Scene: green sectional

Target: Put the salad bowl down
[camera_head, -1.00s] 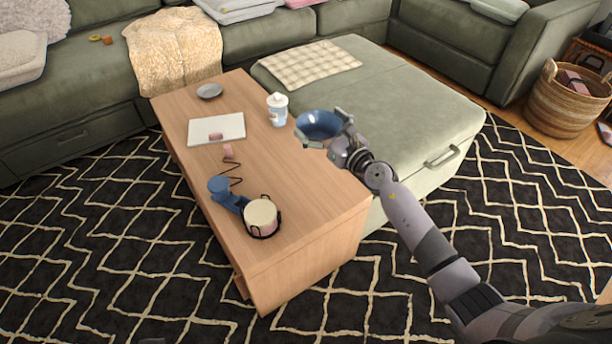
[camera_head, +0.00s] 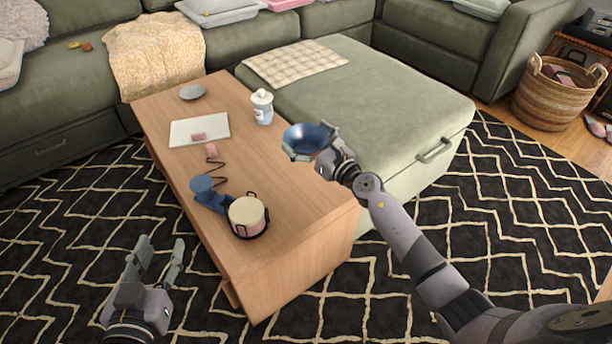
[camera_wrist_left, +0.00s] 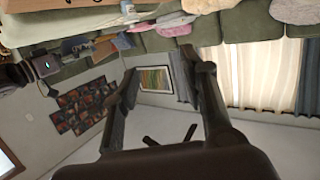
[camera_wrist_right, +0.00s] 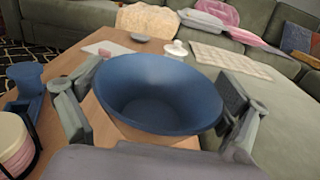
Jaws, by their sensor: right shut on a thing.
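The salad bowl is a blue round bowl (camera_head: 308,138), held over the right edge of the wooden coffee table (camera_head: 290,240), beside the green ottoman. My right gripper (camera_head: 312,146) is shut on it. In the right wrist view the bowl (camera_wrist_right: 158,95) sits between the two fingers, open side facing up and tilted toward the camera. Whether its base touches the table cannot be told. My left gripper (camera_head: 160,258) is open and empty, low in front of the table's left side. In the left wrist view its fingers (camera_wrist_left: 160,85) are spread with nothing between them.
On the table are a pink-and-cream pot-like item in a black rack (camera_head: 247,215), a blue object (camera_head: 205,192), a white cup (camera_head: 262,107), a white board (camera_head: 199,130) and a grey dish (camera_head: 192,92). The table's front right top is bare. The ottoman (camera_head: 400,100) adjoins it.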

